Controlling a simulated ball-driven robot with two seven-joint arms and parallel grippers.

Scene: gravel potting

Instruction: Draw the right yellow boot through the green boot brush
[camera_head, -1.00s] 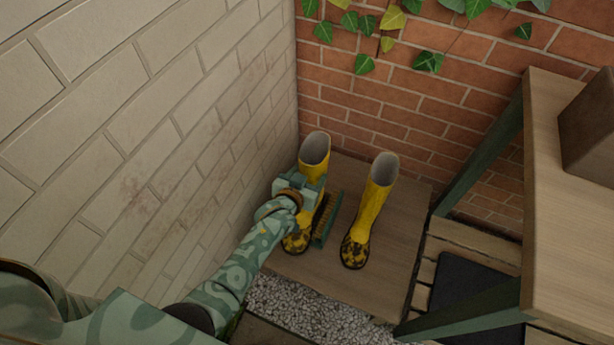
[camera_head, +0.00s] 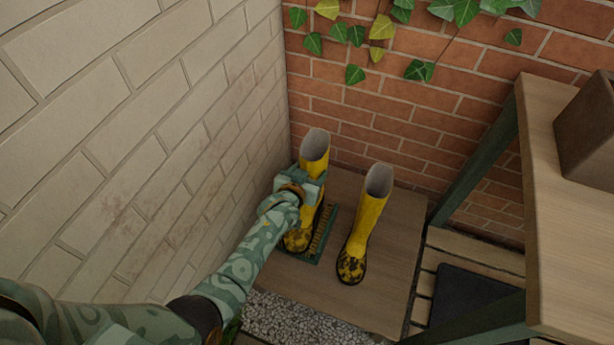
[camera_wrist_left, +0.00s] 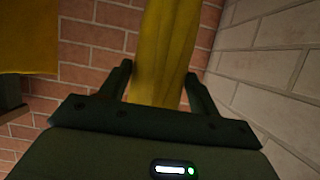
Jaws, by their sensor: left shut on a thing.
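Two yellow boots with dark-patterned toes stand on a wooden board. My left gripper (camera_head: 308,182) is shut on the shaft of the boot at picture left (camera_head: 312,150). In the left wrist view, this boot (camera_wrist_left: 165,45) is between the fingers (camera_wrist_left: 157,88). Its toe is over the green base of the boot brush (camera_head: 325,225), with tan bristles along its right side; the brush's far side is hidden. I cannot tell whether the sole touches the base. The other boot (camera_head: 365,222) stands free to the right. My right gripper is out of view.
The wooden board (camera_head: 395,270) has gravel (camera_head: 310,318) in front. A pale block wall (camera_head: 190,130) is close on the left and a brick wall (camera_head: 400,130) is behind. A wooden table (camera_head: 560,220) with green legs stands at right.

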